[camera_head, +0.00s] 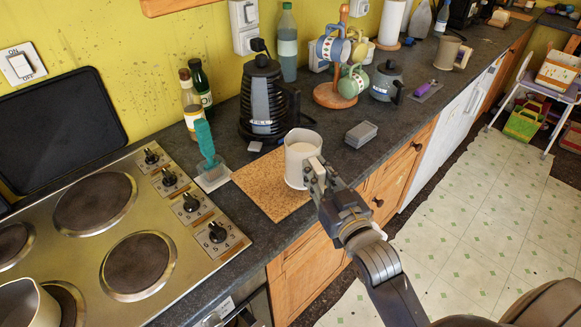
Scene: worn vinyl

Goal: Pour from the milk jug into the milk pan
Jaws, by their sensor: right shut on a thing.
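The milk jug (297,163) is a pale, wide-mouthed jug with white milk inside. It is upright at the right side of the cork board (262,187); I cannot tell whether it touches the board. My right gripper (318,177) is shut on the jug at its near right side, and the gripper hides part of that side. The milk pan (32,300) is a cream pan at the bottom left corner on the hob, cut off by the picture edge. My left gripper is not in view.
The steel hob (90,254) has several dark plates and knobs. A teal-handled brush (206,142), bottles (191,101) and a black kettle (262,102) stand behind the board. A grey box (361,134) and a mug tree (335,96) stand to the right.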

